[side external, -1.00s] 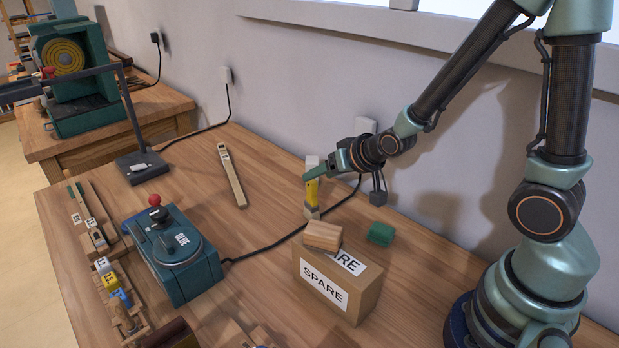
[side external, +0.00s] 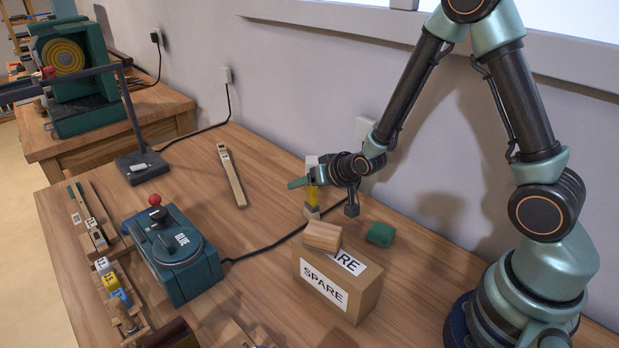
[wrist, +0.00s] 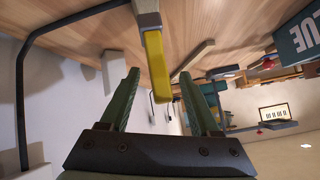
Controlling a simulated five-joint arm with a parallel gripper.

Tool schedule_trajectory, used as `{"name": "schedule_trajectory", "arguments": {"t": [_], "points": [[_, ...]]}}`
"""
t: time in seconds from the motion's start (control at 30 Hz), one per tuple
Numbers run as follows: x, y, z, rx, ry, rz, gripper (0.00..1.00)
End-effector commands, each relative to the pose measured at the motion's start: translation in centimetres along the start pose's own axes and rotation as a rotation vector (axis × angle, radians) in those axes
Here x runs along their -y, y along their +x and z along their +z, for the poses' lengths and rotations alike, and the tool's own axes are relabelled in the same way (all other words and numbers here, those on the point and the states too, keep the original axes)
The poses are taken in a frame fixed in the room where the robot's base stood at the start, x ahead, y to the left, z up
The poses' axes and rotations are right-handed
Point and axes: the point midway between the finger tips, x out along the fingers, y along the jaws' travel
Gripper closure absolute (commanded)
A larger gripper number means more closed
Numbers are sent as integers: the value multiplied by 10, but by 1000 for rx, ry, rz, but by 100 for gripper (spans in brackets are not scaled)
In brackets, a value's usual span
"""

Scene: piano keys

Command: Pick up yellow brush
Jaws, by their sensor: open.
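The yellow brush (side external: 313,198) stands upright on the bench with its pale block-like end (side external: 311,212) down. My gripper (side external: 299,183) is at its upper part in the side view, and a green finger partly covers the yellow handle. In the wrist view the yellow handle (wrist: 157,66) lies between the two spread green fingers of my gripper (wrist: 158,75). Gaps show on both sides of the handle. The jaws are open, and I cannot tell whether either finger touches it.
A SPARE box (side external: 337,288) with a wooden block (side external: 322,236) on top stands in front. A green block (side external: 380,234) is to the right. A teal BLUE device (side external: 178,262) and a wooden stick (side external: 231,176) are to the left. A black cable (side external: 265,247) runs across the bench.

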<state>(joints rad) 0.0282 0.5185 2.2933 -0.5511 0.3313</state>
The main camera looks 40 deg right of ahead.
Motion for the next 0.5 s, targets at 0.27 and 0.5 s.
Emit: {"name": "schedule_trajectory", "arguments": {"t": [0.27, 0.5], "points": [[0, 10, 0, 0, 0, 0, 37], [0, 10, 0, 0, 0, 0, 79]]}}
